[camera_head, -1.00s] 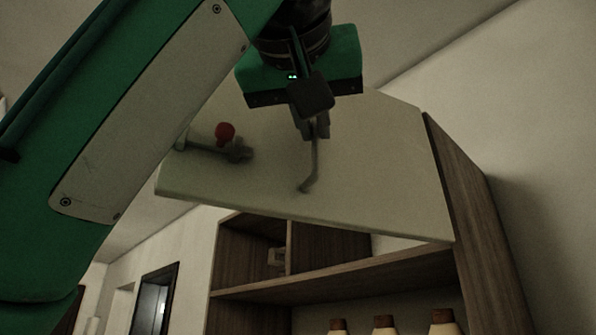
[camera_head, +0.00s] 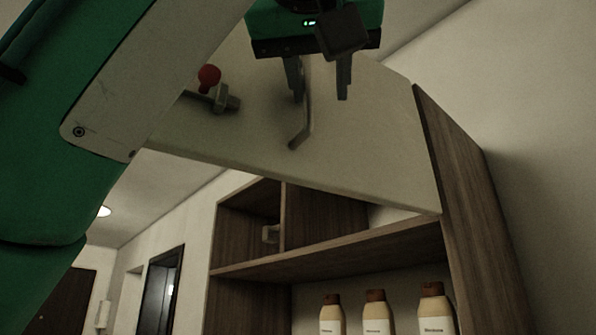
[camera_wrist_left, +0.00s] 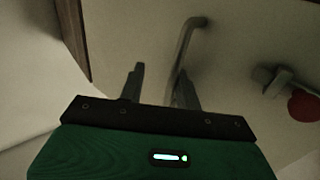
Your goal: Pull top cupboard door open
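The top cupboard door (camera_head: 375,150) is a pale panel, swung up and open above the wooden cupboard (camera_head: 462,170). Its bent metal handle (camera_head: 304,125) sticks out from the panel face. My left gripper (camera_head: 320,97) is at the handle with its two fingers spread apart. In the left wrist view, the handle (camera_wrist_left: 184,50) passes close by the right finger, and the left gripper (camera_wrist_left: 160,85) shows a clear gap between its fingers. I cannot tell whether a finger touches the handle. My right gripper is not in view.
A red knob (camera_head: 209,76) on a metal fitting is left of the handle. Several bottles (camera_head: 376,310) stand on the shelf below. A divided compartment (camera_head: 250,220) is under the door. A dark doorway (camera_head: 160,290) is at lower left.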

